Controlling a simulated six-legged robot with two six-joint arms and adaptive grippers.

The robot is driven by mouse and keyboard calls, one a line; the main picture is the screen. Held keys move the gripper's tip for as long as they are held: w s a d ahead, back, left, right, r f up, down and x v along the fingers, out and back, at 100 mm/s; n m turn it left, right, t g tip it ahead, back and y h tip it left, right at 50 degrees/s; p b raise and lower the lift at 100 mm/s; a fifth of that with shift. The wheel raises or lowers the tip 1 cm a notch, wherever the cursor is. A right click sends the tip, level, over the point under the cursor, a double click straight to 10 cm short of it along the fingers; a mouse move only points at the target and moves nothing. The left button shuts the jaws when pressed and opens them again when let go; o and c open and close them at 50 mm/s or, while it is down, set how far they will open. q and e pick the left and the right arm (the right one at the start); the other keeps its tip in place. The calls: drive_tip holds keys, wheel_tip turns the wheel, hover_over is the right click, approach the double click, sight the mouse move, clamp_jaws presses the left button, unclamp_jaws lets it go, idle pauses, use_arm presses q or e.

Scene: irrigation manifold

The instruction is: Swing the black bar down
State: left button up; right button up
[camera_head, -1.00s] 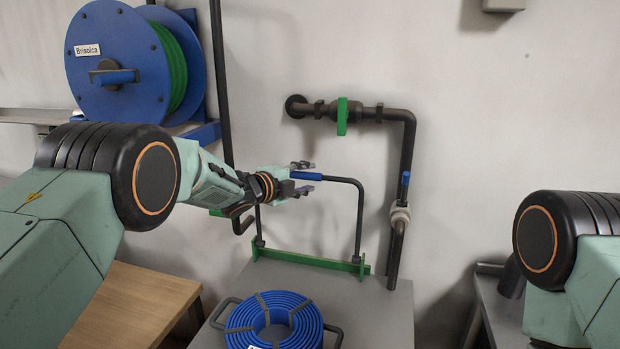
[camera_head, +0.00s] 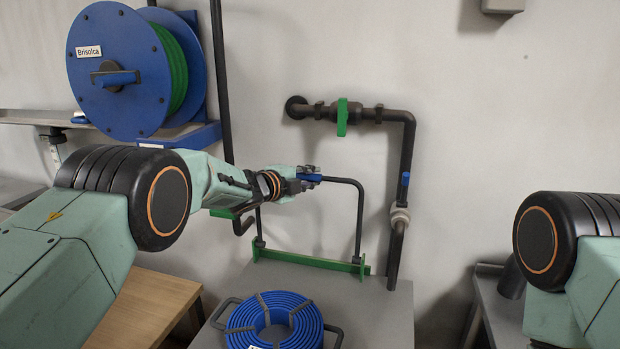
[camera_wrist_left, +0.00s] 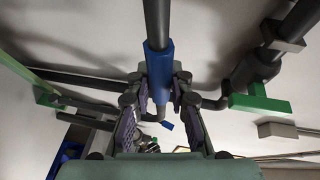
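The black bar (camera_head: 359,215) is a U-shaped frame with a blue sleeve on its top crosspiece. It stands upright, its feet at a green base strip (camera_head: 305,260) on the grey bench. My left gripper (camera_head: 309,176) is at the left part of the blue sleeve (camera_head: 316,178). In the left wrist view the blue sleeve (camera_wrist_left: 159,72) lies between the two fingers of my left gripper (camera_wrist_left: 161,78), which are drawn in close on both sides of it. The fingers hide part of the sleeve in the head view. My right gripper is out of view.
A coil of blue hose (camera_head: 274,322) lies on the grey bench (camera_head: 380,315) in front of the bar. Dark pipe with a green valve handle (camera_head: 342,117) runs on the wall behind. A blue reel (camera_head: 120,70) hangs at the upper left.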

use_arm(q)
drive_tip(key=shift+s+a, duration=0.1)
drive_tip(key=shift+a, duration=0.05)
clamp_jaws()
drive_tip(key=shift+s+a+f+b, duration=0.1)
drive_tip(key=shift+s+b, duration=0.25)
drive_tip(key=shift+b, duration=0.5)
drive_tip(key=s+a+f+m+t+h+b, duration=0.1)
drive_tip(key=s+f+t+h+b, duration=0.1)
drive_tip(key=s+b, duration=0.4)
drive_tip(key=s+a+f+m+t+h+b, duration=0.1)
drive_tip(key=s+b, duration=0.5)
drive_tip(key=b, duration=0.6)
drive_tip(key=shift+a+f+m+t+h, duration=0.2)
drive_tip(key=shift+f+m+t+h, duration=0.3)
drive_tip(key=shift+t, duration=0.6)
drive_tip(key=shift+s, duration=0.15)
